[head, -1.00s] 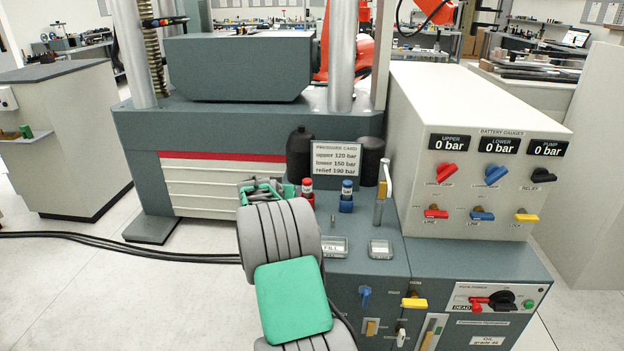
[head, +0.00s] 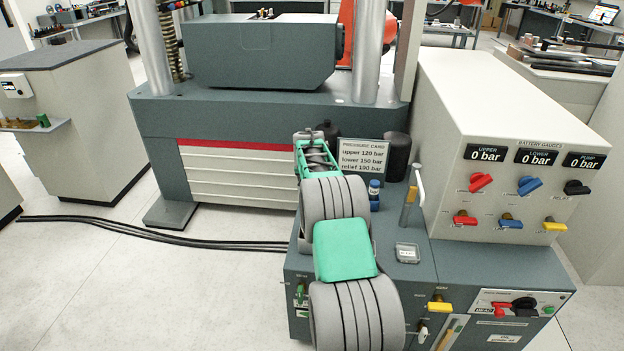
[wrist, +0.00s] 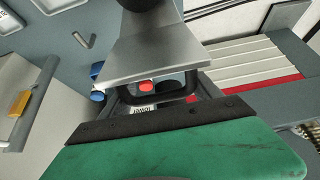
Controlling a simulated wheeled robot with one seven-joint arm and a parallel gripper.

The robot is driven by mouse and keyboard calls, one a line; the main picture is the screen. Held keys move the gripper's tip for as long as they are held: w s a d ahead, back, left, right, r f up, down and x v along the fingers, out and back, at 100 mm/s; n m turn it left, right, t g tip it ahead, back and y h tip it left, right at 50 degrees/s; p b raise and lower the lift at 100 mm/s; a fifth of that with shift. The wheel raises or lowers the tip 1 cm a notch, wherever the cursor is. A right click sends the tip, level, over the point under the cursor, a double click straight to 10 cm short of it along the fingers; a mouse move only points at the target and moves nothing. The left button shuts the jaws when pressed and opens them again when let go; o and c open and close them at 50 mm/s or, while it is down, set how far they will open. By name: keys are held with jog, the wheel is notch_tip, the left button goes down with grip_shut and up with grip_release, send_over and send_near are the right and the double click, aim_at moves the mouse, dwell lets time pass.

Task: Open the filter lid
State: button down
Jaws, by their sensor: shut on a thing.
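My gripper (head: 316,150) is at the back left of the bench, beside the pressure card (head: 363,160). In the wrist view its jaws (wrist: 150,95) fill the middle. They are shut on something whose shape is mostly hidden. A bright red piece (wrist: 147,87) shows between the jaw parts; I cannot tell whether it is held or lies beyond. A blue-capped cylinder (head: 374,195) stands right of my arm and also shows in the wrist view (wrist: 97,72). No part in view is readable as the filter lid. My arm hides the bench's left part.
A small clear-topped rectangular box (head: 407,253) and an upright handle (head: 412,200) are on the bench to the right. The gauge box (head: 485,120) rises at the right. The test machine (head: 260,130) stands behind. Open floor (head: 130,280) lies left.

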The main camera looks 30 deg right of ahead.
jog(key=shift+s+f, duration=0.3)
jog(key=shift+f, duration=0.65)
dwell(0.3)
jog(key=shift+c, duration=2.4)
grip_release()
jog(key=shift+o, duration=0.4)
jog(key=shift+w+d, duration=0.1)
jog(key=shift+d, duration=0.05)
jog(key=v, duration=0.8)
jog(key=shift+w+r, duration=0.2)
jog(key=shift+r, duration=0.1)
jog(key=shift+c, duration=0.3)
